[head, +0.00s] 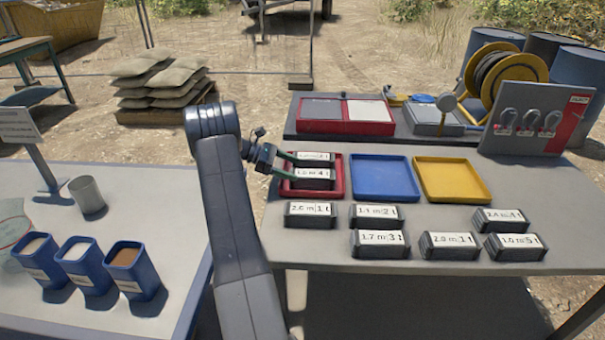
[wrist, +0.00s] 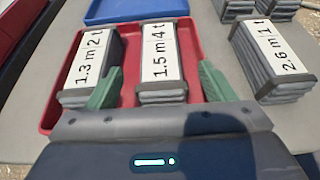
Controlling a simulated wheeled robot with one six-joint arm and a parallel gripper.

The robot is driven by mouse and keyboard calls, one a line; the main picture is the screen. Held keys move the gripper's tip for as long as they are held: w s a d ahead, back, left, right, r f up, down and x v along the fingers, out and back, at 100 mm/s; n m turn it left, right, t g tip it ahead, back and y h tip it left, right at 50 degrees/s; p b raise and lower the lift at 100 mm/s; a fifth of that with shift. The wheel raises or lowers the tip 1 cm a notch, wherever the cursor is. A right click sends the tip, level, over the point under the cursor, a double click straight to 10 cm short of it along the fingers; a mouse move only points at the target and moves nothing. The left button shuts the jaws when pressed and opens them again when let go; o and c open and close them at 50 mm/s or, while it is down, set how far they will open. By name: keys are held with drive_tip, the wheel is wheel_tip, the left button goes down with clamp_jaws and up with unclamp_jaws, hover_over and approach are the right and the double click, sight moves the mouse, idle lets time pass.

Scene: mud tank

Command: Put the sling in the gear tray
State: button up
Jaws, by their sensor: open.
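Folded grey slings with white labels lie on the right-hand table. Two are in the red tray (head: 340,177): one labelled 1.5 m 4 t (wrist: 162,60) and one labelled 1.3 m 2 t (wrist: 90,65). My gripper (head: 297,168) is open at the red tray's left side. In the wrist view, its green fingers (wrist: 160,88) stand on either side of the near end of the 1.5 m 4 t sling, not closed on it. The blue tray (head: 385,181) and yellow tray (head: 452,181) are empty. I cannot tell which tray is called the gear tray.
Several more slings lie in front of the trays, including 2.6 m 1 t (head: 310,210) and 1.7 m 3 t (head: 379,243). A red two-part box (head: 345,126), a hose reel (head: 492,72) and a shackle board (head: 535,115) stand behind. Blue bins (head: 135,270) stand on the left table.

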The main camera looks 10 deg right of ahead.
drive_tip(key=v, duration=0.6)
drive_tip(key=shift+a, duration=0.25)
